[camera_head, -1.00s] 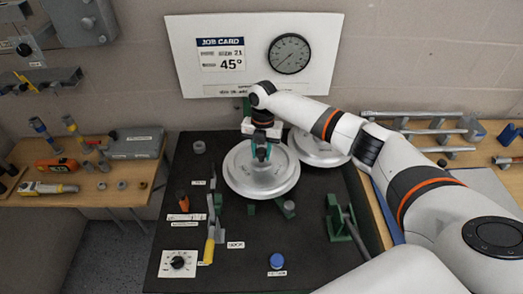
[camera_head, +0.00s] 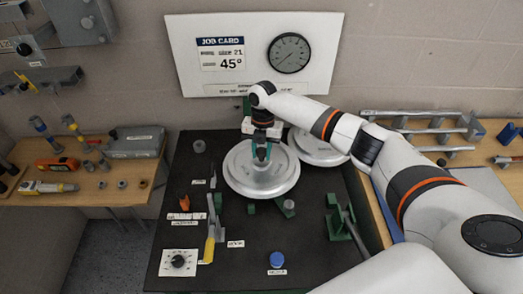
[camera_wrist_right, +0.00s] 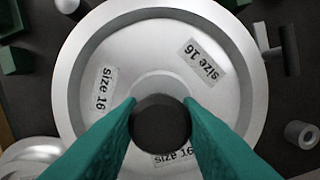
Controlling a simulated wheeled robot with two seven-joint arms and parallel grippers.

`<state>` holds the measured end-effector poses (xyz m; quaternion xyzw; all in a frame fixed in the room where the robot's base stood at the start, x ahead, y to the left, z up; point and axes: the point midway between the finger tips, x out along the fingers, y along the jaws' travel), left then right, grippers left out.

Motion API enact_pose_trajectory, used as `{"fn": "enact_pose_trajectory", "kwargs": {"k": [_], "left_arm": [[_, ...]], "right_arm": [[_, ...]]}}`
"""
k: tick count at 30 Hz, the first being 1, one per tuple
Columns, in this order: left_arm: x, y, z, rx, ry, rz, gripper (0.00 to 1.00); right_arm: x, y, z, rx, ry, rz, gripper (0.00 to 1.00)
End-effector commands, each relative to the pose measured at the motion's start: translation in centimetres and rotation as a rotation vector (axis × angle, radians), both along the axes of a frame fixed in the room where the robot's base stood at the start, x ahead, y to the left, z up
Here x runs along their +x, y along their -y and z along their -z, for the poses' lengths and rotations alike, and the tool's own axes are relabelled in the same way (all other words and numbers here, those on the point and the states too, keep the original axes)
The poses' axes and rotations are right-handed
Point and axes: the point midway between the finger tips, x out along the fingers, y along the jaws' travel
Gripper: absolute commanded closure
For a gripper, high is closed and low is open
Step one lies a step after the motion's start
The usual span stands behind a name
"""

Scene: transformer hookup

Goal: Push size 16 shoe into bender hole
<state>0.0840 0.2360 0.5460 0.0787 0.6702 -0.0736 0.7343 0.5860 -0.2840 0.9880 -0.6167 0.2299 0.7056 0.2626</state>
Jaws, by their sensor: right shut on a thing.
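The size 16 shoe (camera_head: 245,178) is a round silver disc lying flat near the middle of the dark bender bench. In the right wrist view the shoe (camera_wrist_right: 135,60) carries several "size 16" labels and has a dark round centre (camera_wrist_right: 160,123). My right gripper (camera_head: 262,154) reaches down over the middle of the shoe and is shut on it. Its teal fingers (camera_wrist_right: 160,110) stand on either side of the dark centre. The bender hole is not visible; the shoe and gripper may cover it. My left gripper is not in view.
A second silver disc (camera_head: 318,152) lies right behind the shoe. A yellow-handled lever (camera_head: 210,245), a dial (camera_head: 178,262), a blue button (camera_head: 277,260) and a green stand (camera_head: 338,218) are on the bench (camera_head: 235,275). The job card board (camera_head: 222,60) reads 45°.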

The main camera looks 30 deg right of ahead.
Motion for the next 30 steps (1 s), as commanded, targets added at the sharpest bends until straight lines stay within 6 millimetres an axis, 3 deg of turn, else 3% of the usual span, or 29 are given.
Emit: {"fn": "enact_pose_trajectory", "kwargs": {"k": [30], "left_arm": [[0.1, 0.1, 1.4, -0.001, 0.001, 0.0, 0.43]], "right_arm": [[0.1, 0.0, 2.0, 0.001, 0.002, -0.001, 1.0]]}}
